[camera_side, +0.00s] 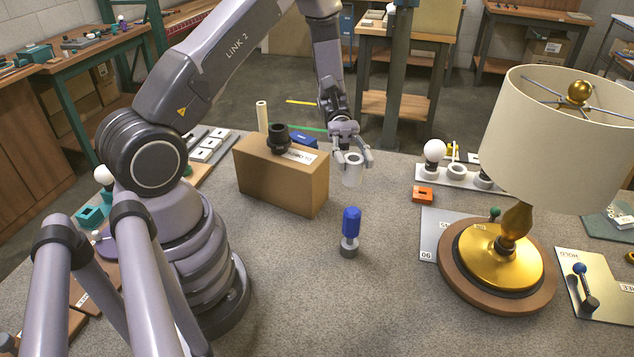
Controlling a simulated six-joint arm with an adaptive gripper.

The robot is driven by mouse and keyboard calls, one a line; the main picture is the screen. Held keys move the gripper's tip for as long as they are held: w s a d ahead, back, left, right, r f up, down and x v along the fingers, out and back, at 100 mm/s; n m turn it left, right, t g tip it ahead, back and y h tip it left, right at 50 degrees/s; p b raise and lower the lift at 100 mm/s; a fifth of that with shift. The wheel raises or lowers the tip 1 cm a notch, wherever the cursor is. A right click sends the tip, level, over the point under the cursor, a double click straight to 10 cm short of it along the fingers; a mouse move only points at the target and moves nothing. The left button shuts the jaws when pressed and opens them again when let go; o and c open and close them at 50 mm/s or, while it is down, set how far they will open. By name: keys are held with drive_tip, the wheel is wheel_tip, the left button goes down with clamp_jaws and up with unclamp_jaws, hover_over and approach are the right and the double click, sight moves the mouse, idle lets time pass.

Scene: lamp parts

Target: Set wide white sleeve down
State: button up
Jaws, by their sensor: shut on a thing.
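The wide white sleeve (353,172) is a pale, short tube with an open top, upright in the air. My gripper (351,155) is shut on it, with a finger on either side near its upper part. The sleeve hangs just right of the cardboard box (282,178), behind and above the blue-topped piece (351,222) on the grey table. The gap between the sleeve's lower end and the table cannot be judged exactly.
A black ring-like part (279,138) sits on the box. A lamp with a cream shade (560,140) stands at right. A white rack (460,178) holds a bulb and sleeves; an orange block (422,194) lies before it. The table's front middle is clear.

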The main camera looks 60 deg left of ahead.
drive_tip(key=s+a+f+m+g+y, duration=0.3)
drive_tip(key=s+a+m+g+y, duration=0.25)
drive_tip(key=m+g+y, duration=0.3)
drive_tip(key=w+a+m+g+y, duration=0.25)
drive_tip(key=a+m+y, duration=0.65)
drive_tip(key=y, duration=0.6)
drive_tip(key=w+a+r+m+t+y, duration=0.2)
drive_tip(key=w+r+m+t+y, duration=0.1)
drive_tip(key=w+m+t+y, duration=0.5)
drive_tip(key=w+a+r+m+t+y, duration=0.1)
drive_tip(key=w+r+m+t+y, duration=0.2)
drive_tip(key=w+m+t, duration=0.55)
drive_tip(key=w+f, duration=0.1)
drive_tip(key=f, duration=0.7)
drive_tip(key=w+f+n+t, duration=0.1)
drive_tip(key=w+f, duration=0.1)
drive_tip(key=f, duration=0.6)
drive_tip(key=w+f+n, duration=0.1)
drive_tip(key=f, duration=0.8)
drive_tip(key=shift+w, duration=0.3)
drive_tip(key=shift+f, duration=0.15)
drive_tip(key=o, duration=1)
drive_tip(key=shift+o, duration=0.2)
